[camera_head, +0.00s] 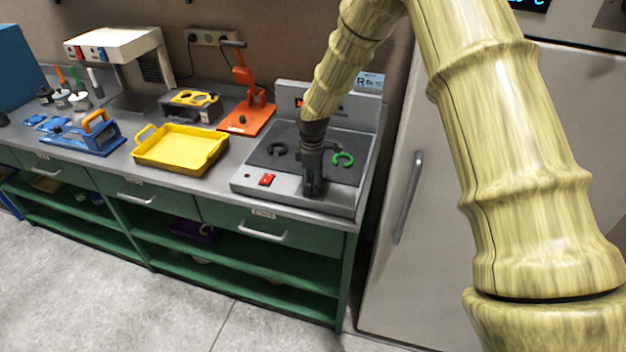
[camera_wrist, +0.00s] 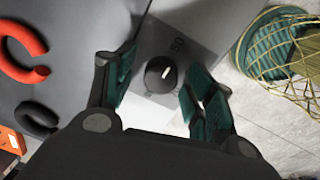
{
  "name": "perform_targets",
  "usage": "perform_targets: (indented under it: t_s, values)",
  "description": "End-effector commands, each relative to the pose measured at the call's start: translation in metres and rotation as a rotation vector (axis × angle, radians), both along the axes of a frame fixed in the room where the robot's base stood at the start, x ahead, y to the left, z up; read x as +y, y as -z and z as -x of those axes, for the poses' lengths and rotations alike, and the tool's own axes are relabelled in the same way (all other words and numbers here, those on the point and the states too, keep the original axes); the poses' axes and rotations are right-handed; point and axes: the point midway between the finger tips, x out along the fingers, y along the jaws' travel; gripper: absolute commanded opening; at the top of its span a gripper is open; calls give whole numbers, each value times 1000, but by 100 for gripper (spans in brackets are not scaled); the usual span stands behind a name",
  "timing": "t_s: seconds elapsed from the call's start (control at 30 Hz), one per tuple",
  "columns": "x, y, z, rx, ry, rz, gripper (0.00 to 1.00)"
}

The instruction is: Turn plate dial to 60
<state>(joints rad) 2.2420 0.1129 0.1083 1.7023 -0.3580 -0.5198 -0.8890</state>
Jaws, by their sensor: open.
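The plate dial (camera_wrist: 158,76) is a round black knob with a pale pointer mark, on the front face of the hot plate (camera_head: 240,184). In the wrist view it lies between my two fingers, with a gap to each side. My gripper (camera_head: 313,190) is open at the plate's front edge and hides the dial in the head view. In the wrist view my gripper (camera_wrist: 158,82) has one finger on each side of the knob.
A red switch (camera_head: 267,180) sits left of my gripper. A yellow tray (camera_head: 180,150) and orange press (camera_head: 246,95) stand left.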

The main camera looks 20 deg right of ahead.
Motion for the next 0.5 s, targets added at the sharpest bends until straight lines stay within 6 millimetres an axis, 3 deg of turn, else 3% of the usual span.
perform_targets:
  t_s: [0.13,0.37,0.5]
  values:
    - [0,0,0,0,0,0,52]
    - [0,0,0,0,0,0,10]
    - [0,0,0,0,0,0,8]
